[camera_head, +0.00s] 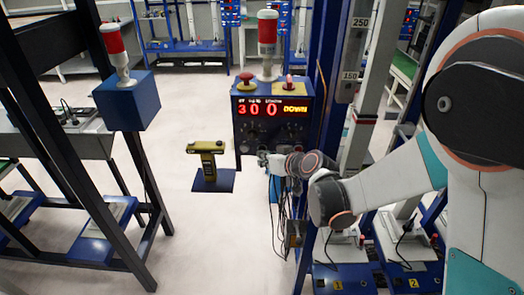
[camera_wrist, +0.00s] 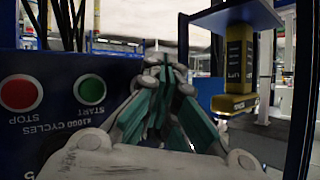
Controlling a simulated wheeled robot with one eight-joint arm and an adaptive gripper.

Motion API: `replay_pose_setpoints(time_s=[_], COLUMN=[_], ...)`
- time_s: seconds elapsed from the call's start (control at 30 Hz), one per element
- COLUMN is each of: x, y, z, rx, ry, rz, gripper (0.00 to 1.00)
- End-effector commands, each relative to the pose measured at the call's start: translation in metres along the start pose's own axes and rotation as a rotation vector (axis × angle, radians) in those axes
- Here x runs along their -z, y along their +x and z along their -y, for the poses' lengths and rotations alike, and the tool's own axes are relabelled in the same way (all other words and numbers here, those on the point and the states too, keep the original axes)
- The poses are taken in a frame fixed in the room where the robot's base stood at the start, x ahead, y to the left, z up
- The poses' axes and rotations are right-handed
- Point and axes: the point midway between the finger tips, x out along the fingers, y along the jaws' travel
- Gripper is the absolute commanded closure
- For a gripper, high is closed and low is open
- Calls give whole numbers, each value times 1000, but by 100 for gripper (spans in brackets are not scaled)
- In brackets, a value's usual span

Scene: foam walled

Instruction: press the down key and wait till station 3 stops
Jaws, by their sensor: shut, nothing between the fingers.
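A blue control box (camera_head: 272,130) stands in the middle of the head view. Its lit red display (camera_head: 272,109) shows "30 0" and "DOWN". Below are dark knobs or keys, too small to read. My gripper (camera_head: 263,158) is at the box's lower edge, shut and empty; I cannot tell whether it touches. In the wrist view the fingertips (camera_wrist: 166,66) are together beside the blue panel, whose red STOP button (camera_wrist: 21,93) and green START button (camera_wrist: 90,90) appear upside down. I cannot make out a down key. No station marked 3 is readable.
A yellow device (camera_head: 207,147) stands on a blue plate left of the box; it also shows in the wrist view (camera_wrist: 238,60). Cables (camera_head: 280,205) hang below the box. Blue bases marked 1 (camera_head: 338,278) and 2 (camera_head: 412,277) stand lower right. A dark-framed bench is at left.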

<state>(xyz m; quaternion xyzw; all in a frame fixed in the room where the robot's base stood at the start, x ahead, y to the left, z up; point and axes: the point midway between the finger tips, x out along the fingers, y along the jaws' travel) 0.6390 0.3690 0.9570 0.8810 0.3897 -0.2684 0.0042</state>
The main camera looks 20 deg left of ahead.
Motion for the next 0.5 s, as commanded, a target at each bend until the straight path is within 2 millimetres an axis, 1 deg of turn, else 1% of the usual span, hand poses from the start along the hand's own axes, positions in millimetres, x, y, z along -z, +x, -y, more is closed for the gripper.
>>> replay_pose_setpoints(time_s=[0.2, 0.5], x=[-6, -6], y=[-7, -7], z=[5, 6], rx=[0, 0], ry=[0, 0], rz=[0, 0], gripper=[100, 100])
